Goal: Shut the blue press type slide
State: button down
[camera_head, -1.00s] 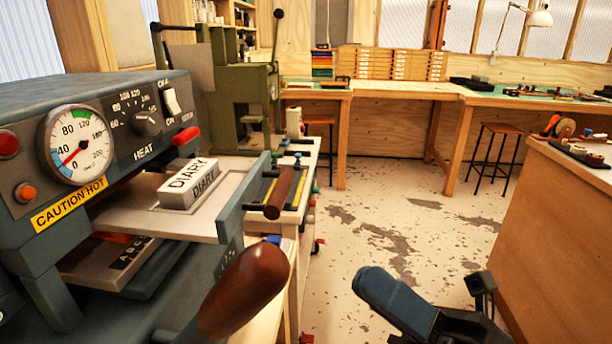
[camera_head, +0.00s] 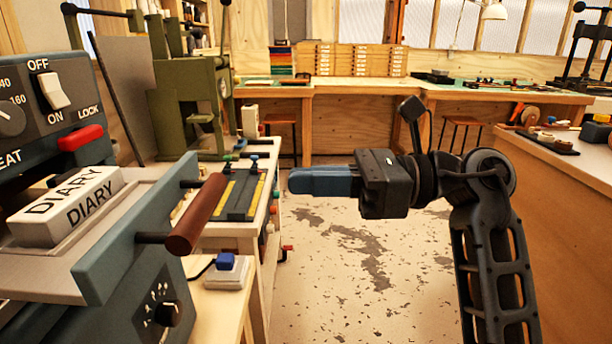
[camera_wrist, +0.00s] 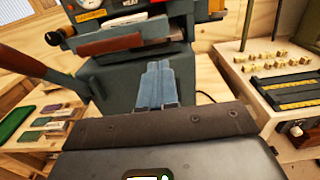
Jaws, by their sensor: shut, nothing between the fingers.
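The blue press (camera_head: 70,95) stands at the left in the head view. Its type slide (camera_head: 120,235) is pulled out toward the right, with a blue-grey front plate and a brown cylindrical handle (camera_head: 197,214). A white DIARY type block (camera_head: 65,208) sits on the slide. My gripper (camera_head: 293,181) is shut and empty, pointing left at the slide side, to the right of the handle and apart from it. In the wrist view my shut fingers (camera_wrist: 157,68) point toward the press (camera_wrist: 115,85), and the brown slide handle (camera_wrist: 110,44) shows just beyond and left of the tips.
A green press (camera_head: 190,100) stands behind. A wooden lever grip (camera_wrist: 20,62) juts out at the left of the wrist view. Open floor (camera_head: 350,270) lies right of the bench.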

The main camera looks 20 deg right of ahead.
aim_at(220, 181)
jog(key=p+x, duration=0.1)
jog(key=x, duration=1)
jog(key=shift+a+p, duration=0.15)
jog(key=shift+p, duration=0.15)
jog(key=x, duration=1.3)
jog(key=shift+w+a+f, duration=0.1)
jog(key=shift+a, duration=0.05)
